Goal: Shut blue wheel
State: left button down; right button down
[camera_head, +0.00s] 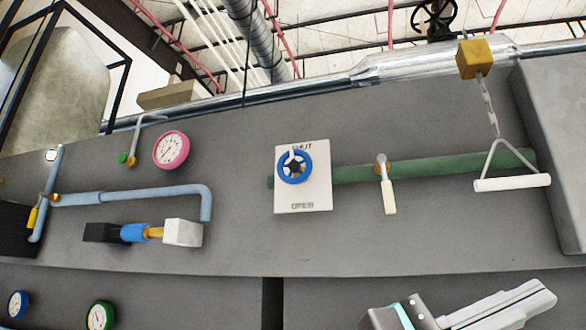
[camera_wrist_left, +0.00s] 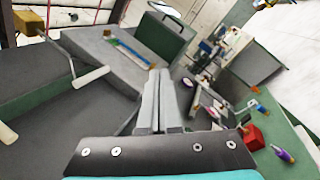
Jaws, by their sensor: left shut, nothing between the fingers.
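The blue wheel (camera_head: 307,168) is mounted on a white plate (camera_head: 315,196) on the grey panel, in the middle of the head view. The plate reads SHUT above the wheel and OPEN below it. A white mark on the wheel points up toward SHUT. My left gripper (camera_head: 550,293) is at the lower right of the head view, well apart from the wheel, pointing right. Its fingers are together and empty, also in the left wrist view (camera_wrist_left: 164,78). The wheel does not show in the left wrist view. My right gripper is in neither view.
A green pipe (camera_head: 445,167) runs right from the plate, with a white lever (camera_head: 389,196) on it. A white triangular handle (camera_head: 512,183) hangs by a chain from a yellow block (camera_head: 474,59). Left are a pink gauge (camera_head: 171,150) and a light-blue pipe (camera_head: 150,195).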

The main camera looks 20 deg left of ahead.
pick_arm(q)
jog(key=m+y, duration=0.1)
jog(key=m, duration=0.1)
jog(key=m+t+y, duration=0.2)
jog(key=t+y, duration=1.3)
jog(key=y, duration=0.5)
send_near(303, 178)
jog(key=w+d+f, duration=0.1)
jog(key=w+p, duration=0.3)
jog(key=w, duration=0.3)
jog(key=shift+w+d+f, duration=0.1)
jog(key=shift+w, duration=0.4)
jog(key=shift+f, duration=0.1)
jog(key=shift+r+p, duration=0.4)
jog(key=shift+p, duration=0.05)
